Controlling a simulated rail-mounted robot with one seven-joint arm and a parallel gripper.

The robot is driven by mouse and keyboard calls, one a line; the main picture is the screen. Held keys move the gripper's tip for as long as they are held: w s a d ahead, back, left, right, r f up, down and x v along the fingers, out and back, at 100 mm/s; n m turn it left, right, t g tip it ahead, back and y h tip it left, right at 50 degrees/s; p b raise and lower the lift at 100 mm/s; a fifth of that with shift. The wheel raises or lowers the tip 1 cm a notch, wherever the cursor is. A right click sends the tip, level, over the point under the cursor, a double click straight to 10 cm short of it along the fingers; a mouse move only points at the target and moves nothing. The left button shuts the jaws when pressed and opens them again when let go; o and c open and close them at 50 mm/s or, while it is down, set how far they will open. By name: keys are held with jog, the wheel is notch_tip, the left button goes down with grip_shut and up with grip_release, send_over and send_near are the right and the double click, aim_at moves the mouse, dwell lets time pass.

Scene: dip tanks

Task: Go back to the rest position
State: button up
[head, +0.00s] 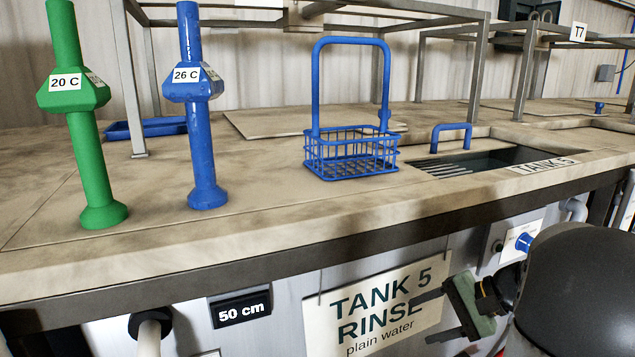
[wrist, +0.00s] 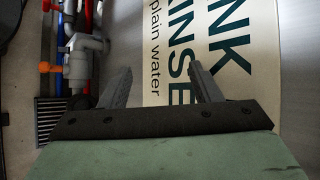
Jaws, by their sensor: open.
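My gripper (head: 432,315) is at the lower right in the head view, in front of the tank 5 front panel and below the bench edge. Its two fingers are apart with nothing between them. In the wrist view the fingers (wrist: 158,88) also stand apart, facing the "TANK 5 RINSE plain water" sign (head: 375,305). That sign shows turned on its side in the wrist view (wrist: 215,50). My dark arm link covers the lower right corner of the head view.
A blue wire basket (head: 350,155) with a tall handle stands on the bench (head: 260,190), left of the open tank 5 (head: 485,160). A green post (head: 92,160) and a blue post (head: 202,140) stand at left. Pipes (wrist: 80,60) show in the wrist view.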

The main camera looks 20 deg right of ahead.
jog(key=s+a+f+n+g+h, duration=0.3)
jog(key=s+a+n, duration=0.3)
jog(key=a, duration=0.4)
jog(key=s+a+f+n+g+h, duration=0.3)
jog(key=s+a+f+n+h, duration=0.2)
jog(key=s+a, duration=0.3)
jog(key=shift+a+f+n+g, duration=0.3)
jog(key=shift+a+f+n, duration=0.1)
jog(key=shift+a+n, duration=0.6)
jog(key=shift+c, duration=0.4)
